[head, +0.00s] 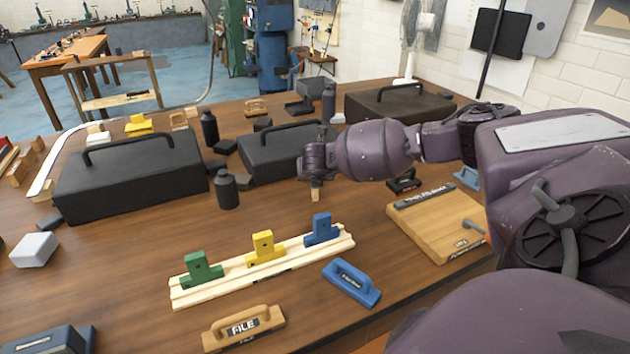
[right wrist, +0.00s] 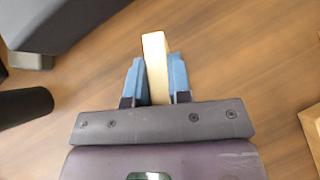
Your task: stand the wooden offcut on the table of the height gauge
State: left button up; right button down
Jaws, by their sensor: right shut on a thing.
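My right gripper (head: 315,180) is shut on the wooden offcut (head: 315,195), a small pale block. It holds the offcut pointing down above the table, behind the rail with coloured blocks. In the right wrist view the offcut (right wrist: 155,62) sits between the two blue fingers (right wrist: 155,80) and sticks out past their tips. A flat wooden board (head: 435,225) with a dark labelled bar and an orange part lies at the right; it may be the height gauge, but the lettering is too small to read. My left gripper is not in view.
A pale wooden rail (head: 215,287) carries green, yellow and blue blocks. A blue handled block (head: 352,283) and a wooden FILE block (head: 243,328) lie in front. Dark cases (head: 130,180) and black bottles (head: 227,190) stand behind. Bare tabletop lies between rail and board.

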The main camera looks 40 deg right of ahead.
notch_tip(320, 180, up, 18)
jog(key=shift+r+b, duration=0.15)
jog(key=shift+b, duration=0.3)
jog(key=shift+s, duration=0.1)
jog(key=s+a+n+t+y, duration=0.1)
jog(key=s+a+n+y, duration=0.1)
jog(key=a, duration=1.4)
jog(key=s+a+r+n+t+y, duration=0.1)
jog(key=a+n, duration=0.5)
jog(key=a, duration=1)
jog(key=s+y, duration=0.1)
jog(key=y, duration=0.1)
jog(key=shift+s+a+r+y, duration=0.2)
jog(key=shift+a+r+y, duration=0.05)
jog(key=shift+y, duration=0.15)
